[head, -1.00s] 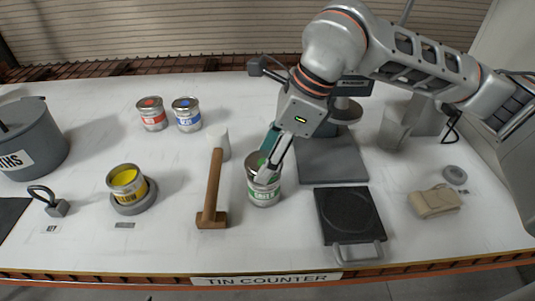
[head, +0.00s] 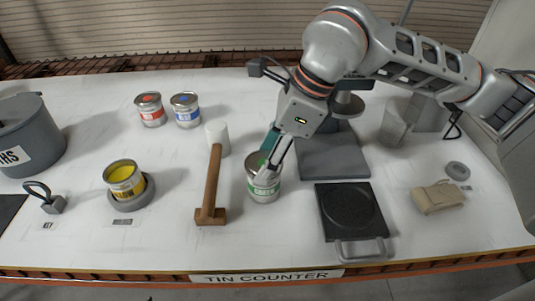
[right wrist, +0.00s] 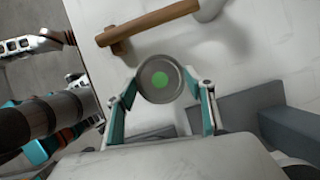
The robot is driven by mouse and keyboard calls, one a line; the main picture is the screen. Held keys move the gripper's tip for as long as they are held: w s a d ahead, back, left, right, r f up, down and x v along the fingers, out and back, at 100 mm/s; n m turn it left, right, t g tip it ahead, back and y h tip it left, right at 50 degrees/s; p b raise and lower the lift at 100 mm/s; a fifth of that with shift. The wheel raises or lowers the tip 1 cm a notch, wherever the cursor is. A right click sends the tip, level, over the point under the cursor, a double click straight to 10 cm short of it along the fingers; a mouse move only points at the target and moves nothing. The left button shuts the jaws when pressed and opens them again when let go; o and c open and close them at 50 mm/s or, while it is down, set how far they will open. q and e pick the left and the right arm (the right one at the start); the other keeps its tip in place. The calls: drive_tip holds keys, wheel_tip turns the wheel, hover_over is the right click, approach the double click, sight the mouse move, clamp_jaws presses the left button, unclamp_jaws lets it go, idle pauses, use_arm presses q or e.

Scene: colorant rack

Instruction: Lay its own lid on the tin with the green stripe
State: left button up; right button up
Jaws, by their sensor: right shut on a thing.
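The tin with the green stripe (head: 264,190) stands upright on the counter in the middle of the head view. My right gripper (head: 266,166) is at its top, pointing down. It is shut on a round grey lid with a green dot (right wrist: 160,79), which lies between the fingertips in the right wrist view (right wrist: 166,94). The lid looks level over the tin's mouth. The fingers partly hide the rim, so I cannot tell whether the lid touches it.
A mallet (head: 213,185) lies just left of the tin. A yellow tin (head: 124,182) stands on a grey ring. Red (head: 150,110) and blue (head: 186,111) tins stand farther back. A black plate with a handle (head: 350,212) and a tan pouch (head: 437,198) are to the right.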

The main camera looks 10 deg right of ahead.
drive_tip(key=o, duration=0.8)
drive_tip(key=v, duration=1.2)
